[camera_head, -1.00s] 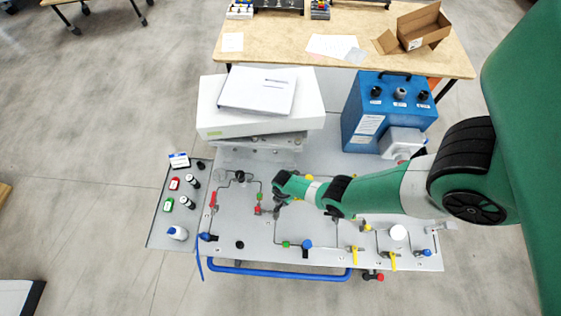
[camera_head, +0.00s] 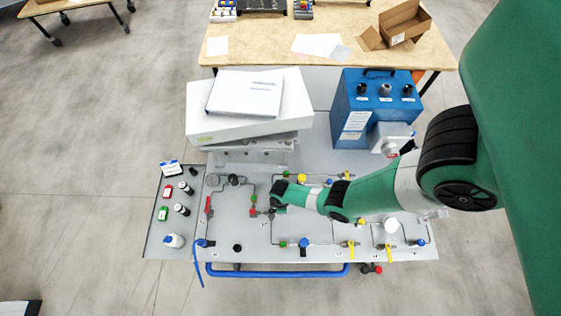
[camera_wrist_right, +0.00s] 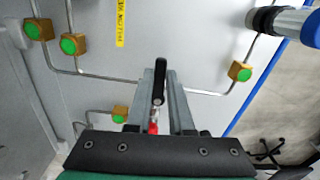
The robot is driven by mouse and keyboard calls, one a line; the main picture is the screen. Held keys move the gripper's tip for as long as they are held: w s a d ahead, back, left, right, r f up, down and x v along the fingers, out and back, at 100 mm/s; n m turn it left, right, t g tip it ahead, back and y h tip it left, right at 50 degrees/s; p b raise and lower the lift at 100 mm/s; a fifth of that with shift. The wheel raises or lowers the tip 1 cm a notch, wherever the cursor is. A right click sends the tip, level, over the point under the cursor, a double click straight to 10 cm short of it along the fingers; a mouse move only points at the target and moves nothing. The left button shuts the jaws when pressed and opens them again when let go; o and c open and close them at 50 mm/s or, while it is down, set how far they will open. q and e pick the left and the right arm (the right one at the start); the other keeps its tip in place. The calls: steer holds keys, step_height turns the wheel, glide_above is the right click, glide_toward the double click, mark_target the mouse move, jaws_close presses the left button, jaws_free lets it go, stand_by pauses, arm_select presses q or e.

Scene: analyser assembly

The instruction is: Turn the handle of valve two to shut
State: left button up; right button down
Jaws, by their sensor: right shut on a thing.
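My right gripper (camera_wrist_right: 160,85) is shut on a slim black handle (camera_wrist_right: 159,80) that stands between its two grey fingers in the right wrist view. A red part (camera_wrist_right: 154,126) shows just below it, between the fingers. In the head view my right gripper (camera_head: 271,212) reaches in from the right over the left half of the panel, close beside a red valve part (camera_head: 253,205). My arm hides some of the panel there. I cannot read which valve is number two. My left gripper is not in view.
The grey panel (camera_head: 330,215) carries thin pipes, a red handle (camera_head: 208,206), yellow handles (camera_head: 351,249) and a blue knob (camera_head: 304,243). A blue box (camera_head: 362,110) and white boxes (camera_head: 240,125) stand behind. A side tray (camera_head: 152,235) holds small bottles. A blue rail (camera_head: 280,274) runs along the front.

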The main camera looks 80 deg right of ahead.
steer(key=shift+a+m, duration=0.15)
steer(key=shift+m, duration=0.35)
steer(key=c, duration=0.8)
jaws_free()
steer(key=shift+r, duration=0.1)
